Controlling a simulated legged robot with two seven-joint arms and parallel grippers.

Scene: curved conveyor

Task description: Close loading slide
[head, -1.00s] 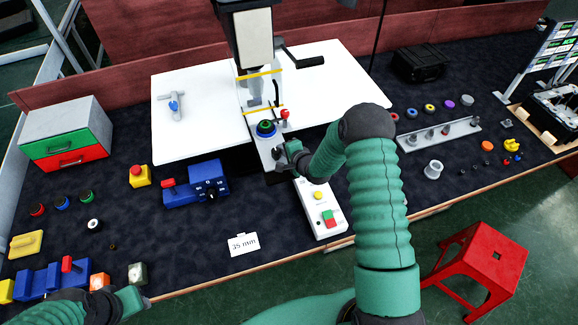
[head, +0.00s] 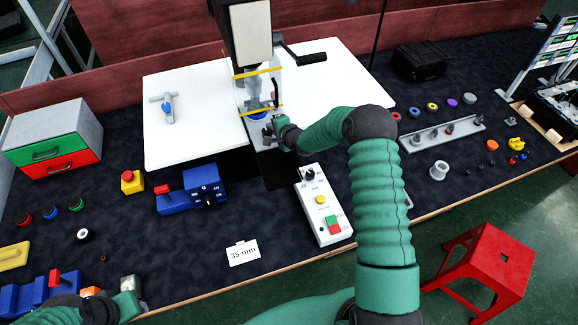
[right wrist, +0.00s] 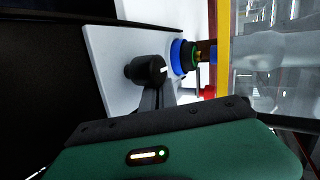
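The loading slide (head: 266,150) is a grey plate under the press. Its blue round holder (head: 258,113) sits beneath the press head, between the yellow-edged parts. In the right wrist view the slide (right wrist: 108,60) carries a black knob (right wrist: 146,70) and the blue holder (right wrist: 178,56) with a green ring. My right gripper (head: 272,129) is at the slide's front end. In the right wrist view its fingers (right wrist: 154,99) look close together, against or just beside the knob; contact is hard to tell. My left gripper (head: 135,305) is low at the left, its fingers unclear.
The press (head: 250,35) stands on a white base plate (head: 190,120) with a crank handle at right. A white control box (head: 322,205) with buttons stands in front. A blue device (head: 190,198) and a label card (head: 243,252) lie left of it.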

